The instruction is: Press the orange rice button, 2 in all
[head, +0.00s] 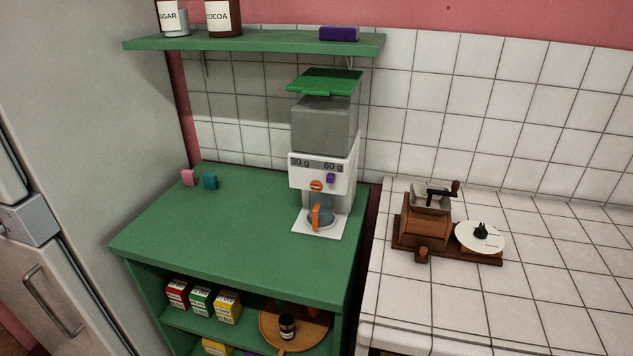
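A white rice dispenser (341,171) with a grey hopper (321,127) and a green lid (326,80) stands on the green shelf unit's top. Its front panel carries the labels "30 g" and "60 g". The orange button (316,186) sits on the left of the panel, below "30 g". A purple button (330,179) sits to its right, below "60 g". Neither of my grippers shows in the head view.
A green wall shelf (260,42) with jars hangs above. A wooden grinder (424,226) and a plate (480,238) are on the white tiled counter. The green top is clear before the dispenser.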

